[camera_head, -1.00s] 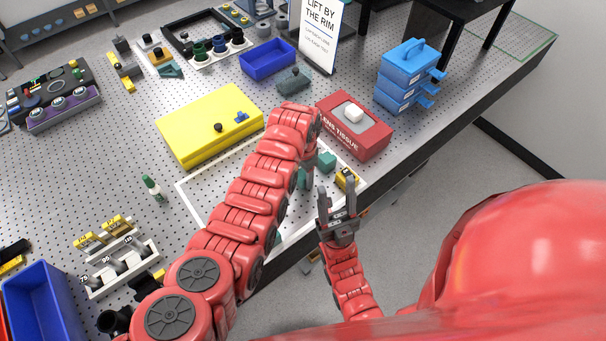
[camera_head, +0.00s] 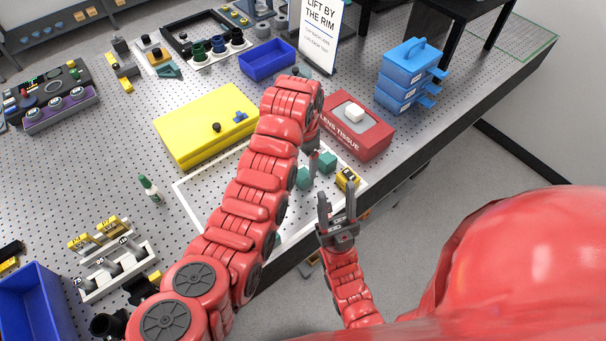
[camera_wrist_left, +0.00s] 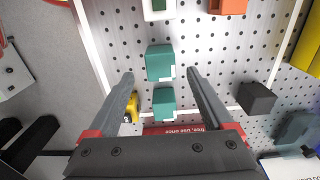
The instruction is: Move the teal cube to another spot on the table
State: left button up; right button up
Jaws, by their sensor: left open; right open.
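Two teal cubes stand inside a white-outlined area on the perforated table. In the head view one teal cube (camera_head: 327,161) is farther right and the other teal cube (camera_head: 304,179) is nearer, partly behind my left arm. My right gripper (camera_head: 337,195) is open and empty, in front of the table edge.
A red lens tissue box (camera_head: 357,130) and a small yellow block (camera_head: 346,179) lie close to the cubes. A yellow case (camera_head: 205,125) is to the left. In the left wrist view a dark cube (camera_wrist_left: 257,97) stands right of the fingers. Bare white-outlined table shows left of my arm.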

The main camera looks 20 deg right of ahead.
aim_at(303, 173)
pick_arm(q)
notch_tip(303, 173, up, 4)
jog(key=shift+w+r+p, duration=0.1)
jog(key=shift+r+p, duration=0.1)
jog(key=shift+p, duration=0.65)
jog(key=shift+r+p, duration=0.35)
jog(key=shift+r, duration=0.15)
